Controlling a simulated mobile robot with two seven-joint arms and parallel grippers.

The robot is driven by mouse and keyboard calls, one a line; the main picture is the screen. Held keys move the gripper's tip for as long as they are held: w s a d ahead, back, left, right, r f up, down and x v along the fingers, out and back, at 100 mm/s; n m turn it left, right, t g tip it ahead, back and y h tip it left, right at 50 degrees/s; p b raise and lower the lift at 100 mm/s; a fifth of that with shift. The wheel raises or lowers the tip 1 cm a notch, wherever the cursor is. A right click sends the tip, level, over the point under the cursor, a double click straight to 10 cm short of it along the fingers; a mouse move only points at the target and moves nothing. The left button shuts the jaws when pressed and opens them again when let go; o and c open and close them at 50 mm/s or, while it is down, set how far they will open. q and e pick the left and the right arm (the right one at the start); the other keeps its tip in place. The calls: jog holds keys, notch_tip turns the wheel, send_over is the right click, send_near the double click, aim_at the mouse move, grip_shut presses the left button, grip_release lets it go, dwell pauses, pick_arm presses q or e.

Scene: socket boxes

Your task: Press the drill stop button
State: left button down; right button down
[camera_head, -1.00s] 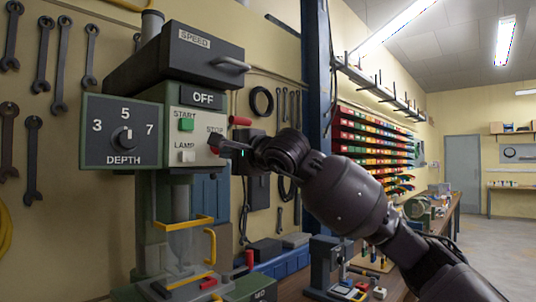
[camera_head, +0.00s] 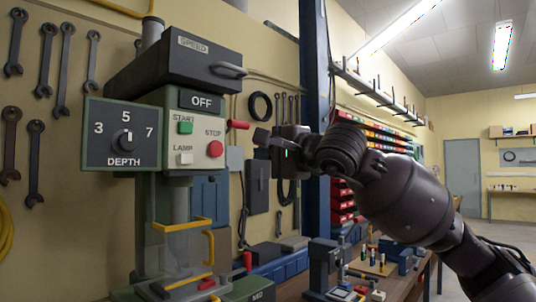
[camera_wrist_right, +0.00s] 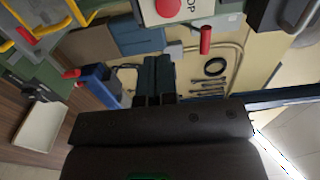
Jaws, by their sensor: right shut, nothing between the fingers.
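The red round stop button (camera_head: 215,149) sits on the white panel of the green drill press (camera_head: 172,97), under the label STOP. My right gripper (camera_head: 261,138) is shut and empty. It is to the right of the stop button, apart from it, pointing left at about the same height in the picture. Its dark fingers show in the right wrist view (camera_wrist_right: 153,68). My left gripper is not in view.
A green START button (camera_head: 185,127), a white LAMP switch (camera_head: 185,158) and a DEPTH dial (camera_head: 122,140) share the drill's front. A red-tipped handle (camera_head: 238,124) sticks out near the gripper. A blue post (camera_head: 314,80) stands behind my arm.

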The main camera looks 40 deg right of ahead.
jog(key=shift+s, duration=0.45)
jog(key=shift+f, duration=0.1)
jog(key=a+f+m+y, duration=0.2)
jog(key=f+m+y, duration=0.2)
jog(key=f+m, duration=1.2)
jog(key=a+f+m+y, duration=0.35)
jog(key=f+m, duration=0.55)
jog(key=f, duration=1.6)
jog(key=s+f+m+h, duration=0.4)
jog(key=f+m, duration=0.5)
jog(key=s+f+m+h, duration=0.4)
jog(key=f+m, duration=0.4)
jog(key=s+a+f+m+g, duration=0.3)
jog(key=s+f+m, duration=0.3)
jog(key=f, duration=0.1)
jog(key=s+a+f+m+g+h, duration=0.1)
jog(key=s+a+f+m+g, duration=0.3)
jog(key=s+f+m, duration=0.2)
jog(key=shift+s+f, duration=0.55)
jog(key=shift+f, duration=0.3)
jog(key=shift+a+h, duration=0.1)
jog(key=shift+h, duration=0.15)
